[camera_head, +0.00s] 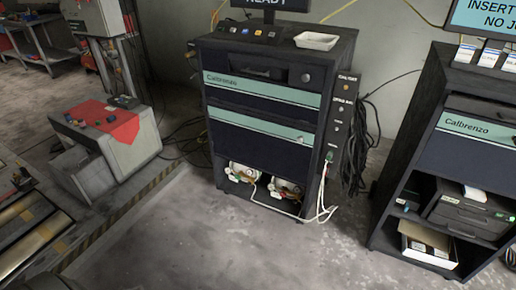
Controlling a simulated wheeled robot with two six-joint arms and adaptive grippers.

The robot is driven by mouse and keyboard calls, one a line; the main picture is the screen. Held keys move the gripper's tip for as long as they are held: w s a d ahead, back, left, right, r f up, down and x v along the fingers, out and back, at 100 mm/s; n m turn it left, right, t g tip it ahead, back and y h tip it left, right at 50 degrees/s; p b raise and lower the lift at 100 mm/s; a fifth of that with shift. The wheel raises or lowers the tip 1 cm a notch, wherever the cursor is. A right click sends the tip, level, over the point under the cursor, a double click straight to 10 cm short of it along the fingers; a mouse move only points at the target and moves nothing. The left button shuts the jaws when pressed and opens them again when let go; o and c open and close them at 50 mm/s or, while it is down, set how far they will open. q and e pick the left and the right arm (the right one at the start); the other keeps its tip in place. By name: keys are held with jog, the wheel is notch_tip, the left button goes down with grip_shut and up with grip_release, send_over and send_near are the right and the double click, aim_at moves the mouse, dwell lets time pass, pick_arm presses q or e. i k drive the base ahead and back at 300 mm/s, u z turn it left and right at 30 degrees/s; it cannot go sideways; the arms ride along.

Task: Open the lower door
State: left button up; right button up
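A dark cabinet (345,60) stands in the middle against the wall. Its lower door (250,148) is a dark panel with a teal strip along its top and a small pale knob (300,140) near its right edge. The lower door looks shut and flush with the front. Above it is an upper panel (260,95) with a teal strip reading like "Calibrenzo", a dark recess and a round knob (306,77). Neither of my grippers is in view.
Below the lower door, an open bay holds two round devices (243,172) with pale hoses hanging out. Black cables (357,145) hang at the cabinet's right. A second cabinet (470,150) stands right, a grey box (115,145) left. Floor in front (220,245) is clear.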

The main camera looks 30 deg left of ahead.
aim_at(285, 150)
jog(key=k, duration=0.65)
jog(key=u, duration=0.45)
jog(key=i, duration=0.9)
jog(key=z, duration=0.35)
jog(key=i, duration=0.9)
jog(key=z, duration=0.75)
